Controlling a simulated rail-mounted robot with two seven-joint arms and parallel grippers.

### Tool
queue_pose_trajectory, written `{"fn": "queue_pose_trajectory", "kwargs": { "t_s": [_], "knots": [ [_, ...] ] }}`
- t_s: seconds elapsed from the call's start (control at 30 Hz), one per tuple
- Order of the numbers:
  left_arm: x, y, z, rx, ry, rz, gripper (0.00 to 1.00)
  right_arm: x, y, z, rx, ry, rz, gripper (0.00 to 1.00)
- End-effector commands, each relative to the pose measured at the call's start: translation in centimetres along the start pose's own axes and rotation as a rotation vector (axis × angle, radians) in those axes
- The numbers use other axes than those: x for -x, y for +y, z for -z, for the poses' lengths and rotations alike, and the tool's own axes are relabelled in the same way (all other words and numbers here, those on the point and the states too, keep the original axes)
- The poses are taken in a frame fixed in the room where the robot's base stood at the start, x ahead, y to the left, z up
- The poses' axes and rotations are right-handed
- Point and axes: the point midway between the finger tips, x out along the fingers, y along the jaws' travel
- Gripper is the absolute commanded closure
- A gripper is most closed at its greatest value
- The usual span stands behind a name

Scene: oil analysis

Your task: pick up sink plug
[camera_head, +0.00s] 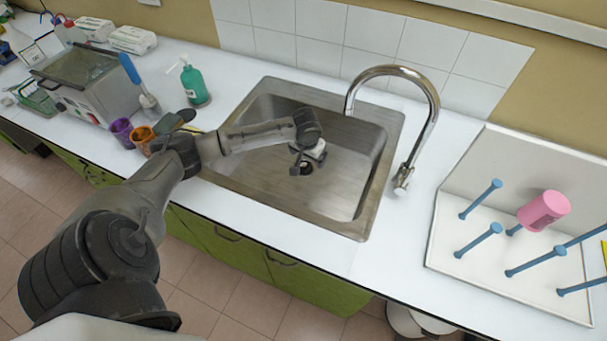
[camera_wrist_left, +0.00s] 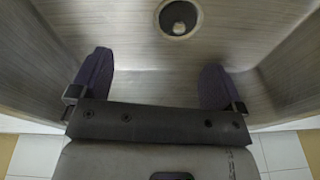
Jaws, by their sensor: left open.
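The steel sink (camera_head: 240,170) is set in the white counter. Its drain (camera_head: 307,169) shows as a dark ring on the basin floor, just by my left gripper (camera_head: 306,160). In the left wrist view the drain (camera_wrist_left: 166,12) is near the top edge, with a small pale round piece (camera_wrist_left: 179,28) inside the dark ring. I cannot tell for sure whether that piece is the sink plug. My left gripper (camera_wrist_left: 155,82) is open and empty inside the basin, with its two dark fingers spread and apart from the drain. My right gripper does not show.
A curved faucet (camera_head: 432,110) rises at the basin's right rear. A drying rack (camera_head: 480,258) with blue pegs and a pink cup (camera_head: 543,210) stands right. The basin walls surround my gripper.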

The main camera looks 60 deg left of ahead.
Motion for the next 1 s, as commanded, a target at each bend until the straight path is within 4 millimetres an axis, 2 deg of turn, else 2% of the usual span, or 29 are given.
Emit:
{"fn": "queue_pose_trajectory", "kwargs": {
  "t_s": [0.03,0.1,0.23,0.6,0.9,1.0],
  "knots": [
    [-0.4,-1.4,0.8,0.075,-0.011,0.002,0.06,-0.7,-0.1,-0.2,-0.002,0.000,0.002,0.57],
    [-0.5,-2.6,1.4,0.155,-0.027,-0.002,0.06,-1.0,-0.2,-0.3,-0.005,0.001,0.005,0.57],
    [-1.5,-3.7,2.0,0.234,-0.040,-0.007,0.06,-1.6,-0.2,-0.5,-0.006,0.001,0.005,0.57],
    [-7.5,-3.8,1.9,0.247,-0.042,-0.009,0.06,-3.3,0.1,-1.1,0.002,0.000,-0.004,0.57],
    [-9.1,-3.8,1.8,0.244,-0.041,-0.008,0.06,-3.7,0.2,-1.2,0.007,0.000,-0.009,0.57],
    [-10.3,-3.8,1.8,0.245,-0.042,-0.008,0.06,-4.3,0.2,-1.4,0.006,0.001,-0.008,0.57]
  ]
}}
